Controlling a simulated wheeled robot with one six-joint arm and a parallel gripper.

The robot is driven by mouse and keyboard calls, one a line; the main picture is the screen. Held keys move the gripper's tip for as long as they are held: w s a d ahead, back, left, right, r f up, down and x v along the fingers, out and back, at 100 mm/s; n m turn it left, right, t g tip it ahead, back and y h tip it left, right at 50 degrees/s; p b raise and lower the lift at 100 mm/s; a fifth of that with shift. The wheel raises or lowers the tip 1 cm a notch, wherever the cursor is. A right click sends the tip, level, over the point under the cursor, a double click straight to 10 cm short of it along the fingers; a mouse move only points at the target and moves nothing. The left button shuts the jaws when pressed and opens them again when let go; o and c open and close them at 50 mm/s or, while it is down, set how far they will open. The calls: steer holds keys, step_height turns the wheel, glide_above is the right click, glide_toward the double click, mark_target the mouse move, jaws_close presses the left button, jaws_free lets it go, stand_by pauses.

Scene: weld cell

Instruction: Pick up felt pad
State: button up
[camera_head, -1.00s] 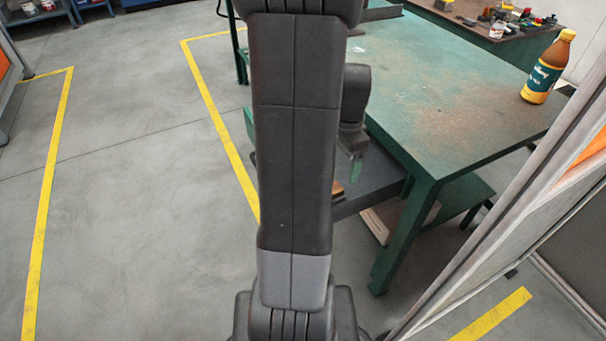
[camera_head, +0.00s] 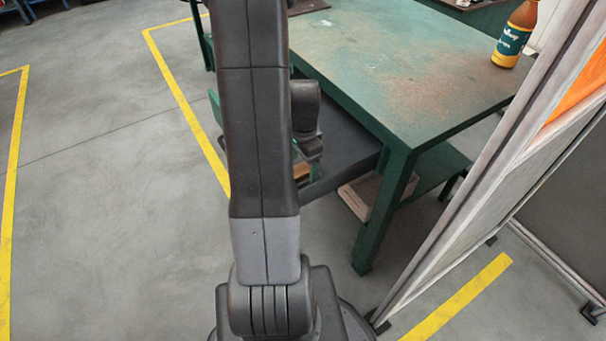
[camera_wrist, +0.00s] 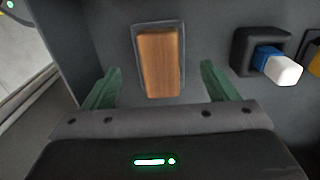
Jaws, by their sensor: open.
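A brown, wood-grained block (camera_wrist: 159,62), likely the felt pad, lies in a shallow rectangular recess of the dark grey drawer (camera_wrist: 205,28). Its underside is hidden. In the wrist view my gripper (camera_wrist: 160,78) is open, with one green finger on each side of the block and visible gaps between. Nothing is held. In the head view my arm covers much of the drawer (camera_head: 342,165), and only a small brown part of the block (camera_head: 303,171) shows below my wrist.
A blue and white item (camera_wrist: 277,66) sits in a black holder right of the block, with a yellow item (camera_wrist: 315,65) beyond. The green workbench (camera_head: 400,75) carries a bottle (camera_head: 513,38). A framed panel (camera_head: 490,160) stands at right. The floor at left is clear.

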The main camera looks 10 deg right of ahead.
mark_target(303, 168)
step_height(303, 168, down, 3)
steer(key=shift+r, duration=0.2)
steer(key=c, duration=1.2)
steer(key=shift+o, duration=0.2)
step_height(303, 168, up, 10)
steer(key=shift+r+p, duration=0.1)
steer(key=shift+p, duration=1.05)
steer(key=o, duration=0.5)
steer(key=c, duration=0.3)
